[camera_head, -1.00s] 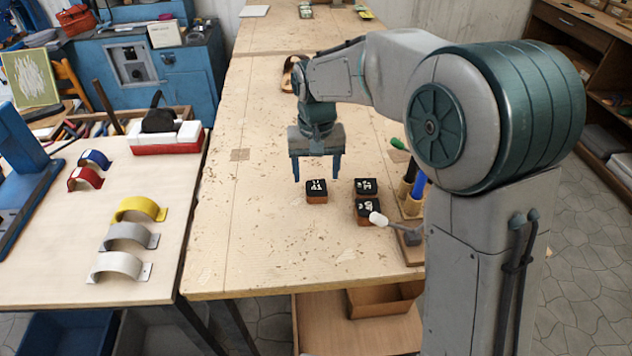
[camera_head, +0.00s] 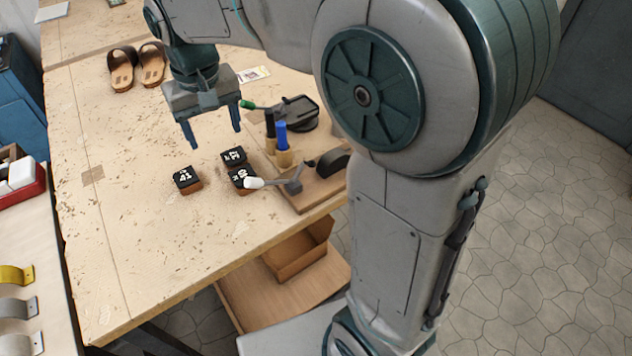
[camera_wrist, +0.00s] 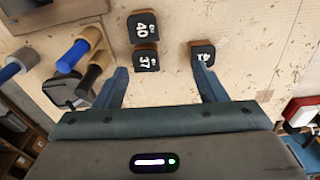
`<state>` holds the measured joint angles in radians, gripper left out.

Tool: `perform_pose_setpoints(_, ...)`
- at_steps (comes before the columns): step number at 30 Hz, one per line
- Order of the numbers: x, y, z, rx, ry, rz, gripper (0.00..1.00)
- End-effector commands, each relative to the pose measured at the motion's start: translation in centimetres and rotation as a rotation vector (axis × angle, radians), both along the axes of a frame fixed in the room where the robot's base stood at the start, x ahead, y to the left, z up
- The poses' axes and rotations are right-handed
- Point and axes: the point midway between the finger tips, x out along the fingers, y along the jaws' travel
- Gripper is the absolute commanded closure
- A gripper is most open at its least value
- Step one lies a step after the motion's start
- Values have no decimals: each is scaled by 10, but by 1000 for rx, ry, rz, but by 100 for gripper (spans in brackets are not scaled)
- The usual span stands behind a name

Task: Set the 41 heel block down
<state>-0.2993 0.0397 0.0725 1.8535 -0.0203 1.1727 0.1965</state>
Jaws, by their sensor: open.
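The 41 heel block (camera_head: 187,180), dark-topped with a brown body, rests on the light wooden table (camera_head: 130,225), left of two other heel blocks. In the wrist view the 41 block (camera_wrist: 202,52) is at upper right, its label partly hidden by a finger. Beside it are the 40 block (camera_wrist: 142,27) and the 37 block (camera_wrist: 145,60), close together. My gripper (camera_head: 215,139) is open and empty above the table, beyond the blocks in the head view. In the wrist view my gripper (camera_wrist: 161,72) has its fingers spread wide, with nothing between them.
A wooden stand with black and blue handled tools (camera_head: 282,140) is right of the blocks. A pair of sandals (camera_head: 138,68) lies farther back. The table's left part is bare.

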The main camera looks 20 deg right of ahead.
Motion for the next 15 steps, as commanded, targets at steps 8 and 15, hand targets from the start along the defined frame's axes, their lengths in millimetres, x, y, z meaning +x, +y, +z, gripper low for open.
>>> perform_pose_setpoints(8,-82,-97,-15,13,-102,-106,35)
perform_pose_setpoints(15,-139,-137,-43,18,-167,-165,35)
